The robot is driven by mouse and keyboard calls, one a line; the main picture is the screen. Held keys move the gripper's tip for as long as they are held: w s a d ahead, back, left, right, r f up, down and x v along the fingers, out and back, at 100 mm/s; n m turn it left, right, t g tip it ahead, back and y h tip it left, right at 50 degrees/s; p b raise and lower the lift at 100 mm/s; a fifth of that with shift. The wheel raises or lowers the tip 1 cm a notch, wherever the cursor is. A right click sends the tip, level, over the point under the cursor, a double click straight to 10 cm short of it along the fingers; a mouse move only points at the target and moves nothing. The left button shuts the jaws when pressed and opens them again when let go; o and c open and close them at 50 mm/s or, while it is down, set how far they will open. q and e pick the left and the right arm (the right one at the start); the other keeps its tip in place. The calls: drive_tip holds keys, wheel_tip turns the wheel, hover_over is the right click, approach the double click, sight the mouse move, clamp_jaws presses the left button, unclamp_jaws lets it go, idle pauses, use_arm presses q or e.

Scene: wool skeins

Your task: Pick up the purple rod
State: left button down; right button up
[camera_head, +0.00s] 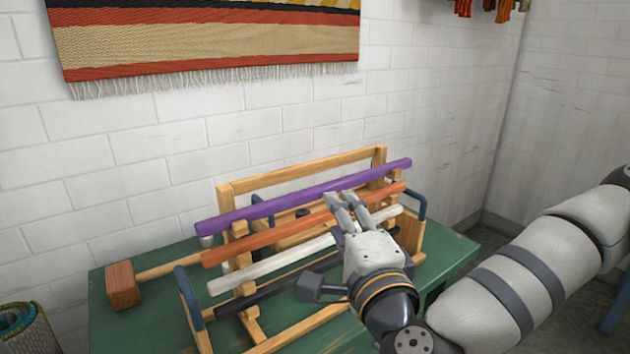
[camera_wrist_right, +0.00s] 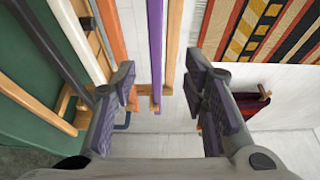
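The purple rod (camera_head: 290,200) lies slanted along the top front of a wooden rack (camera_head: 300,167), above orange, white and black rods. In the wrist view the purple rod (camera_wrist_right: 156,45) runs lengthwise between the fingers, with its end showing between them. My right gripper (camera_head: 341,197) is open and empty, its fingertips just below and in front of the purple rod's middle in the head view. I cannot tell whether they touch it. The wrist view shows the right gripper's (camera_wrist_right: 160,78) two fingers well apart. My left gripper is not in view.
An orange rod (camera_head: 290,229), a white rod (camera_head: 265,267) and a black rod (camera_head: 262,299) sit close below on the rack. A wooden mallet (camera_head: 123,286) lies on the green table (camera_head: 455,252) at left. A white brick wall (camera_head: 180,150) stands behind, with a woven hanging (camera_head: 200,45).

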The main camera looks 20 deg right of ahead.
sight(324, 185)
drive_tip(key=w, duration=1.1)
drive_tip(key=shift+w+d+f+b, duration=0.2)
drive_tip(key=shift+d+f+b, duration=0.1)
drive_tip(key=shift+d, duration=0.1)
clamp_jaws()
